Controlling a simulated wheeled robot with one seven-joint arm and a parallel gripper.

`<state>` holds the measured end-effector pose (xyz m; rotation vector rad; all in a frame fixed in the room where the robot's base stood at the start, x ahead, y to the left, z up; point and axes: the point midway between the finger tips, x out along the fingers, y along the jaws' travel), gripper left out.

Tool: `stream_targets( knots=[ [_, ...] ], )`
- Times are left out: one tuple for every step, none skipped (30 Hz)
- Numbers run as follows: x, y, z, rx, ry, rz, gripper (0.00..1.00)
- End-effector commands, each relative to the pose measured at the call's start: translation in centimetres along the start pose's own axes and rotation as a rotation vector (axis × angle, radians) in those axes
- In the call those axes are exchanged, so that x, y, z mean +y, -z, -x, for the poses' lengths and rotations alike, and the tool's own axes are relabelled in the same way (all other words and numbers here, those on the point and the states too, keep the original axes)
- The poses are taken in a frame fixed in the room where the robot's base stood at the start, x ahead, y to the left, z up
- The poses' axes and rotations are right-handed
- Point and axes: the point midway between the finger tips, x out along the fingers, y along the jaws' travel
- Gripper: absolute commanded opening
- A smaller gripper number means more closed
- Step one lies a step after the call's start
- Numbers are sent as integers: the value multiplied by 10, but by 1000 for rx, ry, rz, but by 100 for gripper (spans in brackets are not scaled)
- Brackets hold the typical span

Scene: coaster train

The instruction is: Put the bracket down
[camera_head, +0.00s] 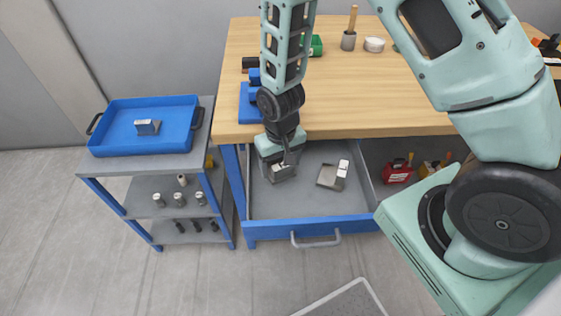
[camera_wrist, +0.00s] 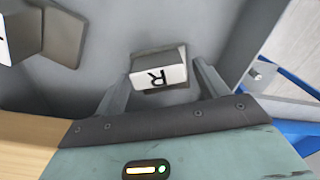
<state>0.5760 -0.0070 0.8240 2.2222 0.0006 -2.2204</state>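A grey metal bracket with a white face marked R (camera_wrist: 158,76) sits in the open drawer (camera_head: 318,207), between my fingertips in the wrist view. My gripper (camera_wrist: 163,75) is low over the drawer's left part. Its fingers stand on either side of the bracket, with a narrow gap visible at each side, so it looks open. In the head view my gripper (camera_head: 281,172) partly hides this bracket. A second bracket with a white face (camera_head: 333,175) lies to the right in the drawer. It also shows in the wrist view (camera_wrist: 62,37) at the upper left.
A blue tray (camera_head: 110,140) holding a similar metal piece (camera_head: 147,127) stands on the cart (camera_head: 95,168) at left. The wooden tabletop (camera_head: 355,95) is above and behind the drawer.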

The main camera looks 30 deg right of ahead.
Motion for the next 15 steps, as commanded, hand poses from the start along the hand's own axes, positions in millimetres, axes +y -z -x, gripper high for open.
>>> stream_targets(
  knots=[
    [0,0,0,0,0,0,73],
    [0,0,0,0,0,0,73],
    [0,0,0,0,0,0,73],
    [0,0,0,0,0,0,73],
    [0,0,0,0,0,0,73],
    [0,0,2,0,0,0,73],
    [0,0,3,0,0,0,73],
    [0,0,5,1,0,0,73],
    [0,0,7,2,0,0,73],
    [0,1,9,2,1,0,73],
    [0,1,13,3,1,0,73],
    [0,1,18,4,1,0,73],
    [0,1,23,3,1,0,73],
    [0,1,28,5,2,0,73],
    [0,1,36,5,1,0,73]
  ],
)
